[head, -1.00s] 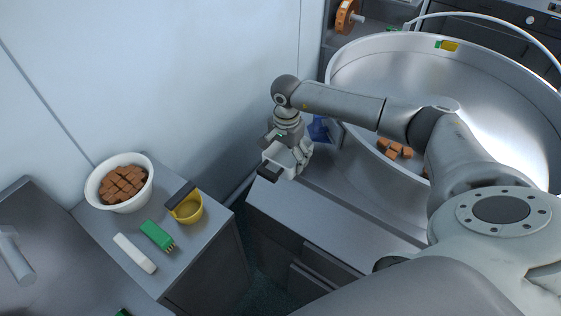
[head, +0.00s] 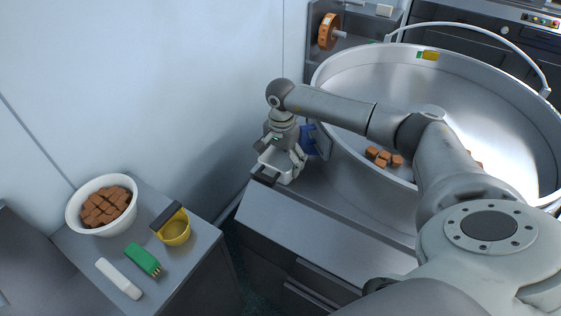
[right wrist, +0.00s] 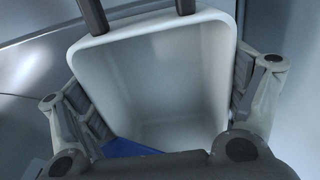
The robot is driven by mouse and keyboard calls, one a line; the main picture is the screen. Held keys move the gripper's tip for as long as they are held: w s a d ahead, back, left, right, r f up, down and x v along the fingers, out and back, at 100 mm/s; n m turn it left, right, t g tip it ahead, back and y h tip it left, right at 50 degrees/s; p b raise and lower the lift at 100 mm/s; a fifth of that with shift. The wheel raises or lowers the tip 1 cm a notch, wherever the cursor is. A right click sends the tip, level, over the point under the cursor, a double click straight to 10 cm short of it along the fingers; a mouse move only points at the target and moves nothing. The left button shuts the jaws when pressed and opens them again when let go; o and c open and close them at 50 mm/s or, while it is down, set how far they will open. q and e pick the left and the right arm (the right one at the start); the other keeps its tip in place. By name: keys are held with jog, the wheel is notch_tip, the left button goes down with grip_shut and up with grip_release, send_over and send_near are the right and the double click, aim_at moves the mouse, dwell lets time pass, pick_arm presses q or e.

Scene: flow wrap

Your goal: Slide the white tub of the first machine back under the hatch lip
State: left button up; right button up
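The white tub (head: 270,168) sits at the far left end of the grey counter, beside the big steel drum. It is open-topped and looks empty in the right wrist view (right wrist: 165,75). My right gripper (head: 281,160) is over it from above. In the right wrist view its fingers (right wrist: 167,100) lie along the tub's two opposite side walls and appear closed on them. Two dark bars cross the tub's far rim there. I cannot make out the hatch lip clearly. My left gripper is not in view.
A large steel drum (head: 490,90) with brown blocks (head: 384,157) stands right of the tub. A blue part (head: 316,140) is close behind the gripper. A lower stand holds a white bowl (head: 75,213), yellow cup (head: 175,232), green brush (head: 142,259) and white bar (head: 119,279).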

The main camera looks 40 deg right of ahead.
jog(key=shift+o, duration=0.8)
notch_tip(320, 180, up, 12)
jog(key=s+a+r+p, duration=0.2)
jog(key=a+r, duration=0.1)
jog(key=a, duration=0.3)
jog(key=shift+s+a, duration=0.25)
jog(key=shift+s, duration=0.1)
dwell(0.3)
dwell(0.5)
